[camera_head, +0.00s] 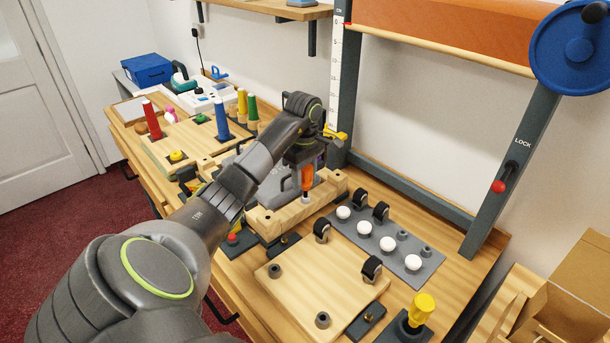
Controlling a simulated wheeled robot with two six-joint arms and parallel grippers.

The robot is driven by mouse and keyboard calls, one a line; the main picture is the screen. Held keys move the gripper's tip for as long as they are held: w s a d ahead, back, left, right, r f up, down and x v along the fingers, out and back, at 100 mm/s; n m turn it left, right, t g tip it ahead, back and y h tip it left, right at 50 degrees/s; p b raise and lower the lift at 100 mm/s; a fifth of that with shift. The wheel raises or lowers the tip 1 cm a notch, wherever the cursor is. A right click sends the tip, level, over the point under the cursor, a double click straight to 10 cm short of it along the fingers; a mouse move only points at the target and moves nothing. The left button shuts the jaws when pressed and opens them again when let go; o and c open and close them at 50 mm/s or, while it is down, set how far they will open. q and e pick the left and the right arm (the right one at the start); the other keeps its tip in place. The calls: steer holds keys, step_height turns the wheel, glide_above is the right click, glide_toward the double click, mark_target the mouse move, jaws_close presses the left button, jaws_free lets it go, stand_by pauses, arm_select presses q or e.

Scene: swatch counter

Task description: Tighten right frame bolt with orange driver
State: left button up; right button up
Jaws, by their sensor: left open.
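The orange driver (307,179) stands upright at the front bar of the wooden frame (272,221), its lower end at a pale bolt spot on the bar. My left gripper (303,176) comes down from above with its fingers apart on either side of the driver's handle. Whether a finger touches the handle cannot be told. The driver's top is hidden by my gripper, and the bolt under the tip is barely visible. Much of the frame's far side is behind my left arm. My right gripper is out of view.
A board with casters (328,277) lies in front of the frame. A grey tray with white knobs (387,243) sits to the right. A yellow-handled tool (421,308) stands near the front. A dark upright post (346,90) rises behind.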

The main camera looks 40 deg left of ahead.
arm_select(q)
steer(key=n, duration=0.5)
steer(key=shift+s+n+p, duration=0.1)
steer(key=shift+n+p, duration=0.2)
steer(key=shift+p, duration=0.05)
steer(key=n, duration=0.4)
steer(key=shift+p, duration=0.4)
steer(key=shift+c, duration=0.4)
